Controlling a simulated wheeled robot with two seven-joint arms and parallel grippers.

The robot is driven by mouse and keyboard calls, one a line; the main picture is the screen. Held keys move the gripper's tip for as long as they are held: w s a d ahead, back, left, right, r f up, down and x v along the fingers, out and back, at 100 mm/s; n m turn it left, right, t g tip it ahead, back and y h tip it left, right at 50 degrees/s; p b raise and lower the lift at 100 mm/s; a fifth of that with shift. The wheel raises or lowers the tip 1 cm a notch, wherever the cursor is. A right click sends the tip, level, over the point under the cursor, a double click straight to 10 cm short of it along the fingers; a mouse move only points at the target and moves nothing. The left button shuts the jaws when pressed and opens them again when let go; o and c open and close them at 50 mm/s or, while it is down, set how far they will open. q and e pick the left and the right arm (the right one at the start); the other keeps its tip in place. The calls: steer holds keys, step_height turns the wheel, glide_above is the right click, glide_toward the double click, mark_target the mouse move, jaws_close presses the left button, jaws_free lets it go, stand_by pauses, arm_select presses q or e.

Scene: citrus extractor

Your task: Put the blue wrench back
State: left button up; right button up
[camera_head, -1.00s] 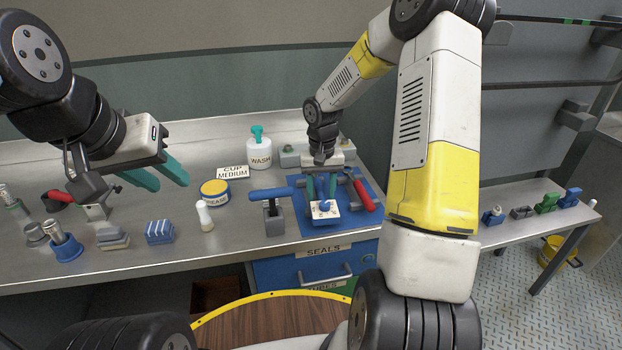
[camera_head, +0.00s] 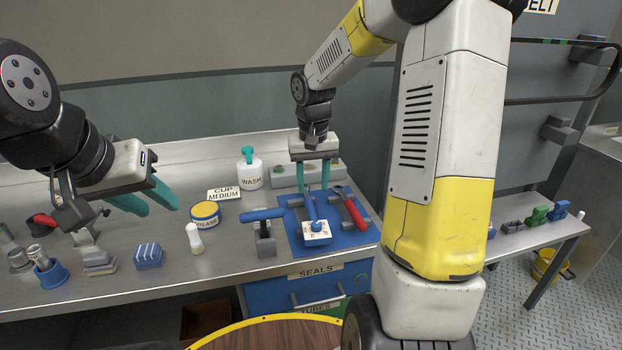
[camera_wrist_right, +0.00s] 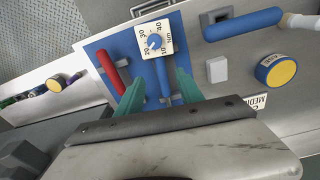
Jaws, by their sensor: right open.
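The blue-handled wrench (camera_head: 310,205) lies on the blue mat (camera_head: 292,236), left of a red-handled wrench (camera_head: 354,213). A white dial plate with a blue knob (camera_head: 316,232) is at its near end; I cannot tell whether they are joined. My right gripper (camera_head: 312,184) is open above the far part of the mat. In the right wrist view, the blue handle (camera_wrist_right: 163,76) runs between the two teal fingers, apart from both. The red handle (camera_wrist_right: 108,72) is beside it. My left gripper (camera_head: 146,199) is open and empty above the left bench.
A blue bar on a grey stand (camera_head: 265,246) is left of the mat. A grease tin (camera_head: 206,215), a wash bottle (camera_head: 250,170) and a white-capped bottle (camera_head: 194,238) stand further left. Several small parts fill the left bench. The closed seals drawer (camera_head: 316,289) is below.

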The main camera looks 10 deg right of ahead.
steer(key=s+a+r+t+y, duration=0.1)
steer(key=s+r+t, duration=0.1)
steer(key=s+r, duration=0.4)
steer(key=s+r+n+t+y, duration=0.1)
steer(key=s+r+t, duration=0.2)
steer(key=s+r, duration=0.4)
steer(key=s, duration=0.7)
steer(key=shift+s+a+r, duration=0.3)
steer(key=shift+s+a, duration=0.05)
steer(key=shift+s, duration=0.05)
